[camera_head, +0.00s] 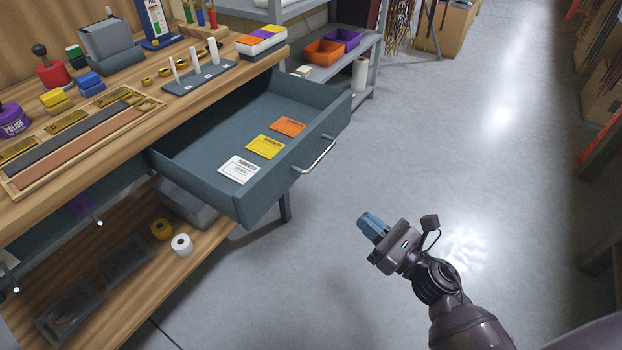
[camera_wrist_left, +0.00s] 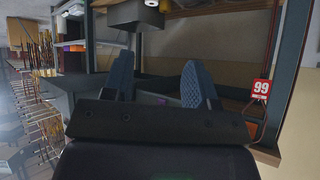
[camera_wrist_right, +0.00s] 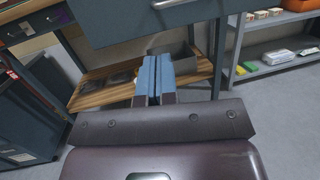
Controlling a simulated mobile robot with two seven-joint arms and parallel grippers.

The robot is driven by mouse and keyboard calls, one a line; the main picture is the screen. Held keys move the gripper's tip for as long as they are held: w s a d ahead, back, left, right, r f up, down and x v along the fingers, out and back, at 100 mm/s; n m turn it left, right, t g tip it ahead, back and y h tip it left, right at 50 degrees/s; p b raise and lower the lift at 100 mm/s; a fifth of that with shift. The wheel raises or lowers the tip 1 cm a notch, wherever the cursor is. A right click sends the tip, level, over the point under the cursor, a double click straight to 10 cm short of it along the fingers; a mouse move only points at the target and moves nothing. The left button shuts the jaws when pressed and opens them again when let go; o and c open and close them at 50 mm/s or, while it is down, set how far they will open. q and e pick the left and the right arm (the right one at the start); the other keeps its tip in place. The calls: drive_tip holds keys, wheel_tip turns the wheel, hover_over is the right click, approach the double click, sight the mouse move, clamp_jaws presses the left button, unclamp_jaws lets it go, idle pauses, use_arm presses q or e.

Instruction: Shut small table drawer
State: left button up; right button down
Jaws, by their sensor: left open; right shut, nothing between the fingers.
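The table drawer (camera_head: 262,207) is pulled well out from under the wooden worktop. It is grey-blue with a metal bar handle (camera_head: 313,156) on its front. White, yellow and orange cards lie in it. My right gripper (camera_head: 371,222) is shut and empty, in front of the drawer, to the right of and apart from the handle. In the right wrist view the shut fingers (camera_wrist_right: 154,78) point toward the table's underside, with the drawer front (camera_wrist_right: 125,22) above them. My left gripper (camera_wrist_left: 159,84) is open and empty in the left wrist view; it is outside the head view.
The worktop (camera_head: 220,83) holds a tool tray, a dark peg plate and jars. A lower wooden shelf (camera_head: 120,290) carries rolls and bins. The floor (camera_head: 470,130) to the right is clear.

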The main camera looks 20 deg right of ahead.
drive_tip(key=x, duration=1.4)
drive_tip(key=shift+p, duration=0.45)
